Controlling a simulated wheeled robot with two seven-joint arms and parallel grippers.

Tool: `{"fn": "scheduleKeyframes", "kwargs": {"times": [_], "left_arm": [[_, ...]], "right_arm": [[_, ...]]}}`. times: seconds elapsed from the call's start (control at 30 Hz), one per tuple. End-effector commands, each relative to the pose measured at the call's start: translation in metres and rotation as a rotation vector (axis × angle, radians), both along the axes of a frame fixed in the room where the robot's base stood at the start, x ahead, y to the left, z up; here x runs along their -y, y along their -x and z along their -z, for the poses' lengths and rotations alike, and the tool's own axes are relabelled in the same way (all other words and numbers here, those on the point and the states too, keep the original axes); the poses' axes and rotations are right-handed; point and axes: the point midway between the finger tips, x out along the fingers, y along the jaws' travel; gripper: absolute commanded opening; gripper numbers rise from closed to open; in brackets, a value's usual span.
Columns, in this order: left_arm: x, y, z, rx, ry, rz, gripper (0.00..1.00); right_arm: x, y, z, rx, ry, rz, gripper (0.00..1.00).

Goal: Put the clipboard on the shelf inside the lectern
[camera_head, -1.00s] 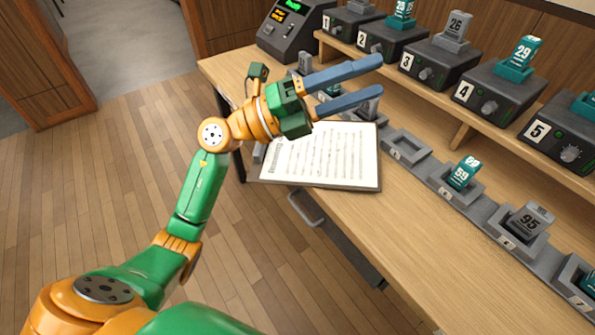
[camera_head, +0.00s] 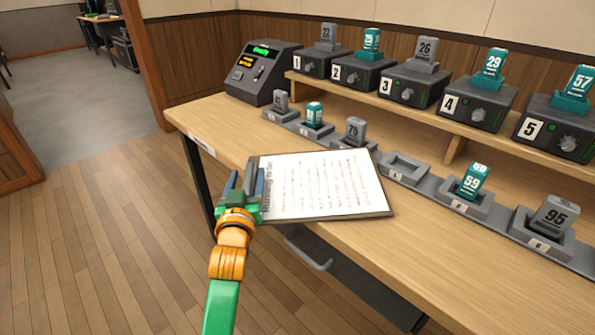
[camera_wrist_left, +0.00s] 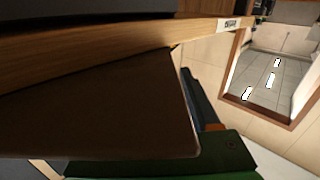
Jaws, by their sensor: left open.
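The clipboard (camera_head: 325,185) holds a white page of lines and lies on the wooden desk, its front part overhanging the desk's front edge. My left gripper (camera_head: 246,184) is open at the clipboard's left edge, its fingers pointing away from me. I cannot tell whether the fingers straddle the board or touch it. In the left wrist view the brown underside of the clipboard (camera_wrist_left: 110,110) fills much of the picture, beside a blue finger (camera_wrist_left: 190,95). My right gripper is not in view. No lectern can be made out.
The desk (camera_head: 450,255) carries a row of grey holders with numbered blocks (camera_head: 472,180) just behind the clipboard. A drawer handle (camera_head: 308,252) sticks out below. The floor at left is clear.

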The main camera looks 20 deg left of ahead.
Motion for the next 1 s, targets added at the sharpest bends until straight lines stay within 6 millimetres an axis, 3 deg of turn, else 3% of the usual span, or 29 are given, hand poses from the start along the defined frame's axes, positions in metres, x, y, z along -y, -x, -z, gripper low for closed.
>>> {"fn": "scheduleKeyframes", "kwargs": {"times": [0.2,0.27,0.43,0.47,0.83,1.0], "left_arm": [[0.001,0.001,0.000,-0.001,0.000,-0.001,0.62],[0.001,0.001,0.000,0.000,-0.001,-0.001,0.49],[0.001,0.001,0.000,0.000,-0.001,-0.001,0.03],[0.001,0.001,0.000,0.000,-0.001,-0.001,0.00],[0.000,0.001,0.001,-0.003,0.000,-0.001,0.00],[-0.001,-0.002,-0.010,-0.003,0.000,0.000,0.00]], "right_arm": [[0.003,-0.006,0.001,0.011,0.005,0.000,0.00],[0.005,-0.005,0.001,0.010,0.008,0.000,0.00],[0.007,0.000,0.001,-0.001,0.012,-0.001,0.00],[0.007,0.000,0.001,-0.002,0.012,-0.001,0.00],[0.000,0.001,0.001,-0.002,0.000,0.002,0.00],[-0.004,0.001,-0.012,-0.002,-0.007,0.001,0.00]]}}
